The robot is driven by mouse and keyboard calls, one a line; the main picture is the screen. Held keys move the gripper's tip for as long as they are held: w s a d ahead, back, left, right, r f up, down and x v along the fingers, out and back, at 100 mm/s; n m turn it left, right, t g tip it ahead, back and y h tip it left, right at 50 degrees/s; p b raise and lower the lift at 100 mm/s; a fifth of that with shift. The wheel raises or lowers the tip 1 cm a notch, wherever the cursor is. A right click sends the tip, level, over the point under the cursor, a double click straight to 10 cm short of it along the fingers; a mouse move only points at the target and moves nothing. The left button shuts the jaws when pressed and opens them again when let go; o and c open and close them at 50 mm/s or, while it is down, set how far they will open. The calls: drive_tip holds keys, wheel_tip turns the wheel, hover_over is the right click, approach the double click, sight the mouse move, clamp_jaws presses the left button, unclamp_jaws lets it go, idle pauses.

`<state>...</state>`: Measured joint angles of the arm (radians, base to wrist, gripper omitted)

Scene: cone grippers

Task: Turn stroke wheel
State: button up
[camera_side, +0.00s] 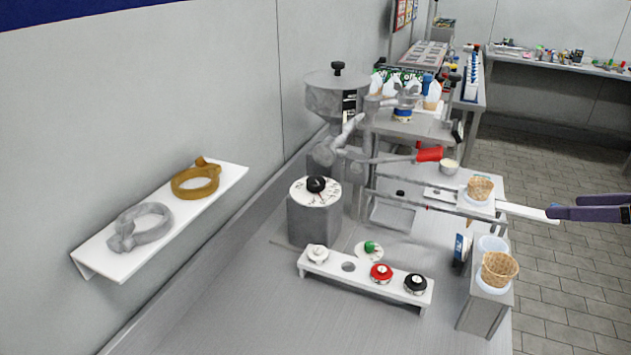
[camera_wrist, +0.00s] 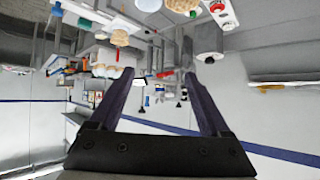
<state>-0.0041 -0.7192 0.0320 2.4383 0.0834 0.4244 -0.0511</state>
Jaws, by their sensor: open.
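A round white dial with marks and a black knob (camera_side: 316,185) lies on top of a grey block (camera_side: 313,222) beside the filling machine; it looks like the stroke wheel, though no label confirms this. In the wrist view, which is upside down, the block (camera_wrist: 208,37) shows beyond the right fingertip, with the dial (camera_wrist: 210,57) on its end. My gripper (camera_side: 552,212) is at the far right, well away from the dial; its purple fingers are apart and empty in the wrist view (camera_wrist: 157,78). A pale flat bar (camera_side: 522,211) shows by the fingertips; I cannot tell what carries it.
A white rack (camera_side: 348,282) with several coloured knobs stands in front of the block. A green knob (camera_side: 371,246) lies on a white disc. A wall shelf (camera_side: 165,222) holds two clamp rings.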

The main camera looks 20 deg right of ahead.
drive_tip(key=w+a+r+m+t, duration=0.1)
drive_tip(key=w+a+r+t, duration=0.15)
drive_tip(key=w, duration=0.45)
drive_tip(key=w+a+r+t, duration=0.2)
drive_tip(key=w+t, duration=0.1)
drive_tip(key=w, duration=0.4)
drive_tip(key=w+a+r+m+t, duration=0.1)
drive_tip(key=w+a+r+t, duration=0.15)
drive_tip(key=w, duration=0.45)
drive_tip(key=n+g+y, duration=0.1)
drive_tip(key=n+y, duration=0.1)
drive_tip(key=n, duration=0.1)
approach(320, 186)
drive_tip(key=w, duration=0.4)
drive_tip(key=w+a, duration=0.1)
drive_tip(key=w, duration=0.7)
drive_tip(key=shift+a+r, duration=0.1)
drive_tip(key=shift+a, duration=0.2)
drive_tip(key=shift+c, duration=0.2)
drive_tip(key=shift+n, duration=0.3)
clamp_jaws()
